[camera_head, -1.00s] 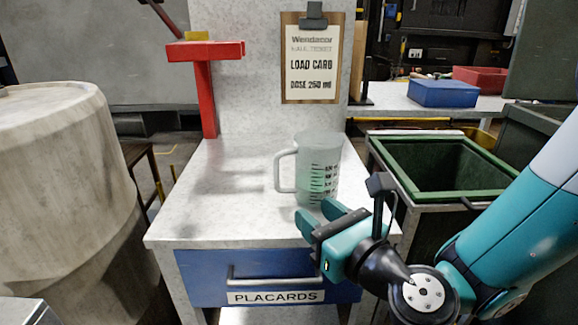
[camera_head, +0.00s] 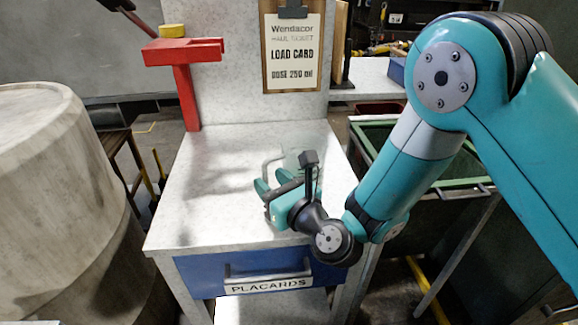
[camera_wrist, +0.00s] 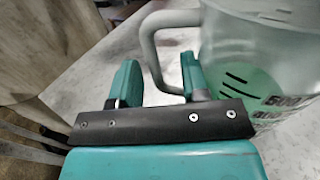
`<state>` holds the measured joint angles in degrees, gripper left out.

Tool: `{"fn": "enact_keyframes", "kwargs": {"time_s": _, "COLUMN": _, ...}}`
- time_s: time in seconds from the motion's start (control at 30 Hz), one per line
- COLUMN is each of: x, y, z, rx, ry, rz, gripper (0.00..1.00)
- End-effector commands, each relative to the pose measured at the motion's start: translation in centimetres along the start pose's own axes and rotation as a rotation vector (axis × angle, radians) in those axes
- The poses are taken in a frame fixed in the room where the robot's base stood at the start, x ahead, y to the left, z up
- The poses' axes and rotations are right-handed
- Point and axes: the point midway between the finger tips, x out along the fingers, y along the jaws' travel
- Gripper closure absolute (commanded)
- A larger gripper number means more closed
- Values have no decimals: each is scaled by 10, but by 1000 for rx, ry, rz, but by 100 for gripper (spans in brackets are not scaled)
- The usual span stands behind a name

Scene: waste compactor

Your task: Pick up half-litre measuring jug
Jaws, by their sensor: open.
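The half-litre measuring jug (camera_wrist: 262,60) is clear and frosted, with black level marks and a green tint low inside. It stands upright on the grey-topped stand (camera_head: 215,215). In the head view, my gripper and wrist hide much of the jug (camera_head: 291,158). My gripper (camera_head: 267,178) is open at its handle side. In the wrist view, the jug's handle (camera_wrist: 149,45) comes down between the two teal fingers of my gripper (camera_wrist: 158,78). The right finger appears to lie in the gap between handle and jug body. The fingers are not closed on the handle.
A red post with a flat top (camera_head: 186,80) stands at the back left of the stand. A load card (camera_head: 292,55) hangs behind. A large pale drum (camera_head: 55,190) is at left, a green-rimmed bin (camera_head: 375,135) at right. The stand's left top is clear.

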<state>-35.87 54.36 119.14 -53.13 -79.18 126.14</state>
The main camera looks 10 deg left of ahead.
Motion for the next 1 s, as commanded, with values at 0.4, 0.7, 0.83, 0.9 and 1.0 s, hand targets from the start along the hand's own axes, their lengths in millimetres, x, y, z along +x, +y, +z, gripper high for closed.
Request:
{"fn": "enact_keyframes", "kwargs": {"time_s": 0.4, "x": 2, "y": 8, "z": 1, "rx": -3, "ry": -4, "rz": 15, "gripper": 100}}
{"fn": "enact_keyframes", "kwargs": {"time_s": 0.7, "x": 1, "y": 6, "z": 0, "rx": -2, "ry": -1, "rz": 10, "gripper": 100}}
{"fn": "enact_keyframes", "kwargs": {"time_s": 0.83, "x": 1, "y": 5, "z": 2, "rx": -2, "ry": 1, "rz": 9, "gripper": 100}}
{"fn": "enact_keyframes", "kwargs": {"time_s": 0.9, "x": 1, "y": 5, "z": 5, "rx": -2, "ry": 1, "rz": 9, "gripper": 100}}
{"fn": "enact_keyframes", "kwargs": {"time_s": 1.0, "x": 1, "y": 4, "z": 11, "rx": -2, "ry": 0, "rz": 8, "gripper": 100}}
